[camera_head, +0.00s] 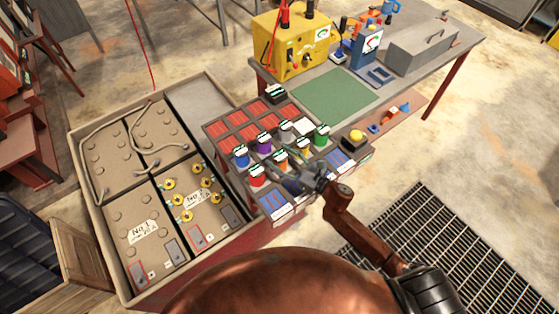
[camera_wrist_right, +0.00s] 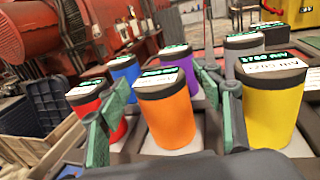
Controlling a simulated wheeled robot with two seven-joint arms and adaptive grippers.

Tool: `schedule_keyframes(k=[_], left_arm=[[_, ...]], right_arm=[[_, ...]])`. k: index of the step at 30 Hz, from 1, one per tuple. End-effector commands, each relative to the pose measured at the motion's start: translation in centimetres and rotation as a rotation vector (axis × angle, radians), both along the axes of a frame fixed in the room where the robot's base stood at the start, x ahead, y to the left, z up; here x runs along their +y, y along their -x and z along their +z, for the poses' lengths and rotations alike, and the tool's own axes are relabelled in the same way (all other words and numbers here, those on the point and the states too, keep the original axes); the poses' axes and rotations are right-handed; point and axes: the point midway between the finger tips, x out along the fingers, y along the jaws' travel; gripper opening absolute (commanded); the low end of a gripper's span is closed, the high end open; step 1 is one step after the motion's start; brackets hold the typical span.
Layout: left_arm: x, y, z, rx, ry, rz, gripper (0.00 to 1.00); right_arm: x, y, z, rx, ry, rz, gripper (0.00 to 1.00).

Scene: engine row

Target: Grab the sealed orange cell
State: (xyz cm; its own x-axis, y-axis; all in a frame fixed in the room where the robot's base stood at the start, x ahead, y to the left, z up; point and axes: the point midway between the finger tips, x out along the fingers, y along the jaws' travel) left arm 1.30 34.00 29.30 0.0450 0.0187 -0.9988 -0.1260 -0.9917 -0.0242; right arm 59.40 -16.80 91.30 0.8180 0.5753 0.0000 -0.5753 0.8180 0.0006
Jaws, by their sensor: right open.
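The orange cell (camera_wrist_right: 168,118) stands upright in the middle of the right wrist view, with a pale label and a dark green display on its top. In the head view the orange cell (camera_head: 281,161) is small and partly crowded by its neighbours. My right gripper (camera_wrist_right: 165,92) is open, with one green-padded finger on each side of the orange cell. I cannot tell whether the fingers touch it. In the head view my right gripper (camera_head: 304,180) is low over the front of the cell rack (camera_head: 223,125). My left gripper is not in view.
A red cell (camera_wrist_right: 88,102) and a blue cell (camera_wrist_right: 125,68) stand left of the orange one. A yellow cell (camera_wrist_right: 272,108) stands close on the right, a purple cell (camera_wrist_right: 177,62) behind. A battery crate (camera_head: 83,205) lies left of the rack; a workbench (camera_head: 400,88) stands behind.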

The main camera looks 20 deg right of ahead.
Motion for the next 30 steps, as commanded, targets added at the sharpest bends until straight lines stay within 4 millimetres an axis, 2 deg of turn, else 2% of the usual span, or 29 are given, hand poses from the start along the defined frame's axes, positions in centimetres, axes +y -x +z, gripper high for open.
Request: schedule_keyframes(k=[3, 8, 21, 30], left_arm=[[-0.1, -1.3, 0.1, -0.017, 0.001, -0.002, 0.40], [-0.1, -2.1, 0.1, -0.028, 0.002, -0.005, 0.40], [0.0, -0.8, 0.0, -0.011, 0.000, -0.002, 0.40], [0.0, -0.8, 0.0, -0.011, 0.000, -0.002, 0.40]], right_arm=[[0.2, -0.3, 0.0, -0.001, 0.001, -0.001, 0.60], [0.1, -0.3, 0.0, -0.001, 0.001, -0.002, 0.60], [0.0, -0.2, 0.0, -0.001, 0.001, -0.003, 0.30], [0.0, -0.2, 0.0, -0.001, 0.001, -0.003, 0.09]])
